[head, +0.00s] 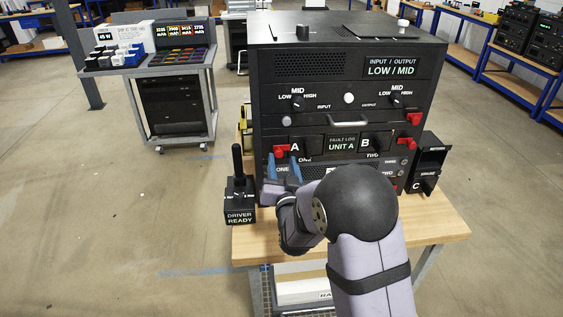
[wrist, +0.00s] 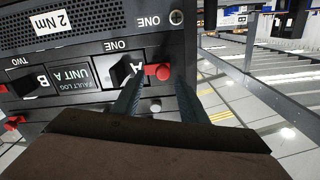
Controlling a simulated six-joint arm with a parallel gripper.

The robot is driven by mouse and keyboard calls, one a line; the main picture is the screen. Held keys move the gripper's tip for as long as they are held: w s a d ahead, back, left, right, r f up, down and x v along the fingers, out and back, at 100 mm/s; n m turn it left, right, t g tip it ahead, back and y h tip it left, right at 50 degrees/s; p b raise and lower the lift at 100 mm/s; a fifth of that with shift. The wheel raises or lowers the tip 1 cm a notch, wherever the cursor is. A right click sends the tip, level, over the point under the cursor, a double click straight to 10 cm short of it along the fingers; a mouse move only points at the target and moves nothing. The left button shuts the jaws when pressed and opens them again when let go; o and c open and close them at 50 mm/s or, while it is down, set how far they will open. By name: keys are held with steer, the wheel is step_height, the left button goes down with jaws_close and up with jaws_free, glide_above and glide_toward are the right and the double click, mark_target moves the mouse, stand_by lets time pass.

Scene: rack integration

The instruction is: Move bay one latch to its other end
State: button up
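The bay one latch is a red handle (head: 281,151) at the left end of the module row marked A and ONE, on the front of the black rack unit. The same red latch (wrist: 158,72) shows in the wrist view. My gripper (head: 283,165) is at the lower left of the unit's front, its blue fingers pointing at the latch. In the wrist view my gripper (wrist: 160,88) is open, with one finger on each side of the latch's line. I cannot tell whether either finger touches it.
Other red latches (head: 414,118) sit at the unit's right side. Black selector A (wrist: 122,72) is close beside one finger. A driver holder (head: 239,200) stands left of the unit, and a black box marked C (head: 428,170) stands right. The wooden bench top (head: 440,225) has bare room at right.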

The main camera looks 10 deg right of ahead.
steer(key=shift+s+b, duration=0.65)
steer(key=shift+s, duration=1.5)
